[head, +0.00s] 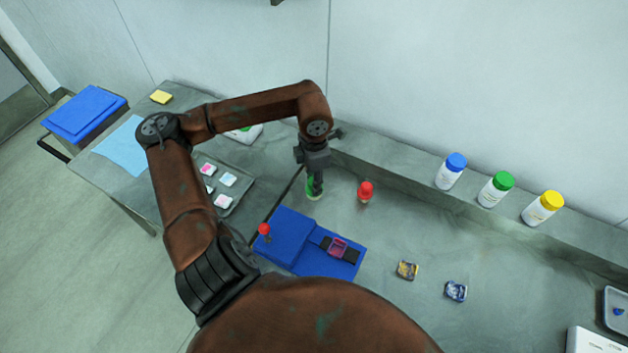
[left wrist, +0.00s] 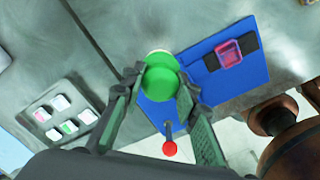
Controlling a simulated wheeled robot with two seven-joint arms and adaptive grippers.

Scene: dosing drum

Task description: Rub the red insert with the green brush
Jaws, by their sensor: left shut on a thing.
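My left gripper (head: 317,188) points down at the table and is shut on the green brush (head: 313,194). In the left wrist view the brush's round green top (left wrist: 160,82) sits between the two fingers (left wrist: 158,88), with a pale part beyond it. The fingers partly hide the brush in the head view. The red insert (head: 338,246), a small pinkish-red square frame, lies on a black strip on the blue fixture (head: 287,235). It also shows in the left wrist view (left wrist: 229,54), apart from the brush. My right gripper is out of view.
A red-topped brush-like piece (head: 365,190) stands right of my gripper. A red-knobbed lever (head: 264,230) rises from the fixture. A tray (head: 233,188) of small packs lies left. Several capped bottles (head: 496,190) stand on the back ledge. Two small packs (head: 408,270) lie right of the fixture.

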